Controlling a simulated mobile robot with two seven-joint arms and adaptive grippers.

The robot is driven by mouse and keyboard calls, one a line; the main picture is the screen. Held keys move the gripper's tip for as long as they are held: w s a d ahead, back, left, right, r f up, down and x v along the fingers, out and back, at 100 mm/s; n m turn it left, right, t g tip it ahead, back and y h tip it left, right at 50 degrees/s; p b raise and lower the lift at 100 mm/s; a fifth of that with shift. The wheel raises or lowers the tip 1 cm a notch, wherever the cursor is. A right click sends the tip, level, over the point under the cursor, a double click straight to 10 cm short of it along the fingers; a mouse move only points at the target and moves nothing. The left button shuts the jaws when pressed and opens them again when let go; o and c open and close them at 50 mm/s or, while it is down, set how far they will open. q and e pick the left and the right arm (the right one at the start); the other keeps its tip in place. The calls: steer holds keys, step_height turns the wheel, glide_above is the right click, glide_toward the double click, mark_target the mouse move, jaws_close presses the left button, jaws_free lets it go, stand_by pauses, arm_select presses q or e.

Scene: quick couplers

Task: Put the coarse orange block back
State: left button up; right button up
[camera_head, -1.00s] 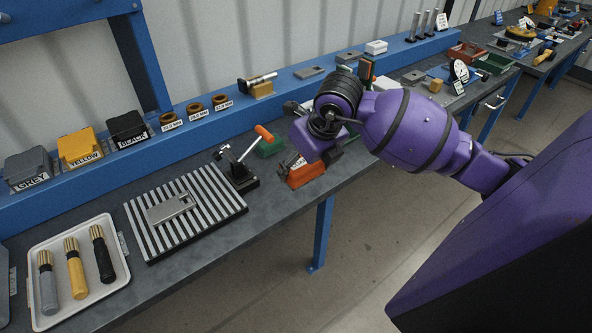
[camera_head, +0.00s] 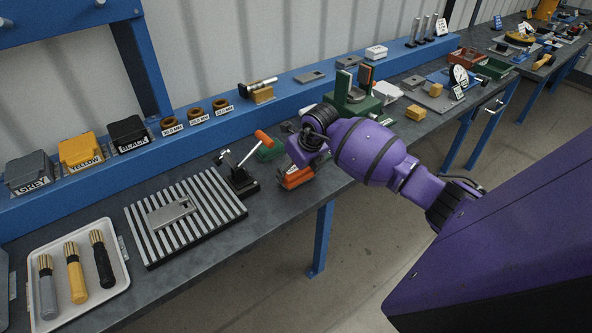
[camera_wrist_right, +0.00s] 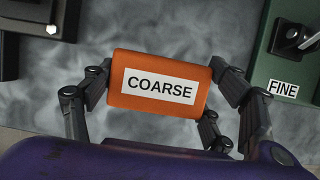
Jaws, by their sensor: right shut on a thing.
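The coarse orange block (camera_wrist_right: 158,82) shows large in the right wrist view, with a white COARSE label facing the camera. My right gripper (camera_wrist_right: 160,90) has its fingers on both ends of the block and is shut on it. In the head view the orange block (camera_head: 296,179) is at the bench's front edge, partly hidden under my right gripper (camera_head: 302,168). I cannot tell whether it touches the bench. A green piece labelled FINE (camera_wrist_right: 285,62) lies to its right in the wrist view. My left gripper is not in view.
A toggle clamp (camera_head: 240,172) with an orange-tipped handle stands left of the block. A green piece (camera_head: 270,150) is behind it. A striped plate (camera_head: 185,215) and a white tray (camera_head: 125,282) lie further left. A green fixture (camera_head: 352,98) stands at the back right.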

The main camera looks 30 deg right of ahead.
steer(key=shift+f, duration=0.1)
steer(key=o, duration=1.1)
steer(key=shift+f, duration=0.15)
steer(key=v, duration=0.7)
steer(key=shift+s+d+f+b, duration=0.15)
steer(key=shift+s+d+b, duration=0.1)
steer(key=shift+b, duration=0.1)
steer(key=shift+s+r, duration=0.15)
steer(key=shift+r, duration=0.3)
